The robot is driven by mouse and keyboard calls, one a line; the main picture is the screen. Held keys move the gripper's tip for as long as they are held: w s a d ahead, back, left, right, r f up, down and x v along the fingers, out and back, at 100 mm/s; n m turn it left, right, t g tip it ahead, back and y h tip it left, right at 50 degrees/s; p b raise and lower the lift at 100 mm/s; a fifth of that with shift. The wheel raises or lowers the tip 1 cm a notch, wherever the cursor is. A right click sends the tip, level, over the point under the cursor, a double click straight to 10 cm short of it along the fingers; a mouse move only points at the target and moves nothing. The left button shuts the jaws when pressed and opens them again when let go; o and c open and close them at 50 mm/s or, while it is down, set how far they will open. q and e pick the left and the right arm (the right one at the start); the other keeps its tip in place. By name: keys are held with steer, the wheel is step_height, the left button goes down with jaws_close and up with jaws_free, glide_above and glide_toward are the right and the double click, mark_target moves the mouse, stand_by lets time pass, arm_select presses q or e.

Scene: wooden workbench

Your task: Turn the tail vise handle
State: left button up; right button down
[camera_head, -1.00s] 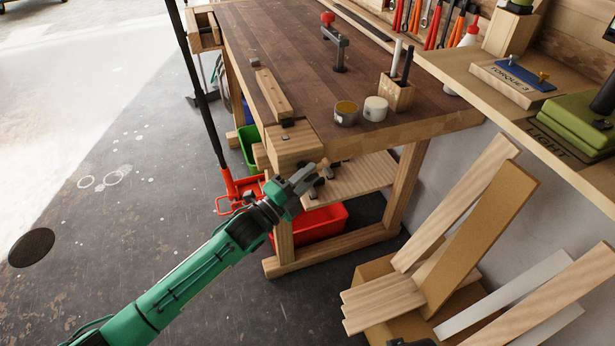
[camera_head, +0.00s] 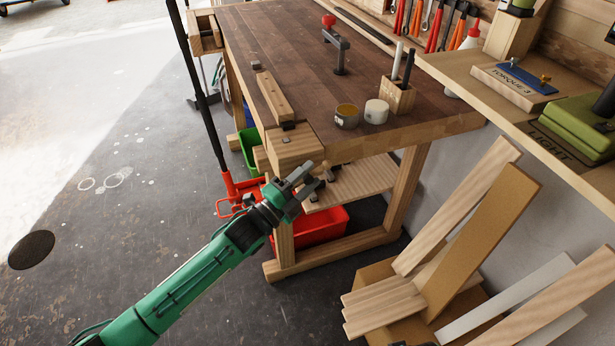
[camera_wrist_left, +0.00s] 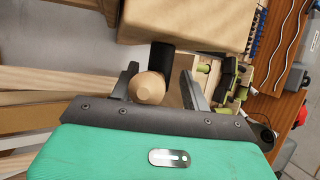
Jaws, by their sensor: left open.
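The tail vise (camera_head: 293,148) is a pale wooden block at the near-left corner of the workbench. My left gripper (camera_head: 307,179) is just in front of it, below the bench top, with its fingers apart. In the left wrist view my left gripper (camera_wrist_left: 160,76) has a round wooden knob (camera_wrist_left: 147,88) and a dark cylinder (camera_wrist_left: 161,60) between its two fingers. The knob appears to be the end of the vise handle. I cannot tell whether the fingers touch it. The handle is mostly hidden by the gripper in the head view. My right gripper is not seen.
The workbench top (camera_head: 290,50) holds a clamp (camera_head: 338,58), two round tins and a wooden pen block (camera_head: 397,97). A red bin (camera_head: 322,226) lies under the bench. Leaning boards (camera_head: 480,240) stand at the right. The floor at left is mostly open.

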arm_select(q)
steer(key=v, duration=1.3)
steer(key=shift+s+a, duration=0.15)
steer(key=shift+a, duration=0.05)
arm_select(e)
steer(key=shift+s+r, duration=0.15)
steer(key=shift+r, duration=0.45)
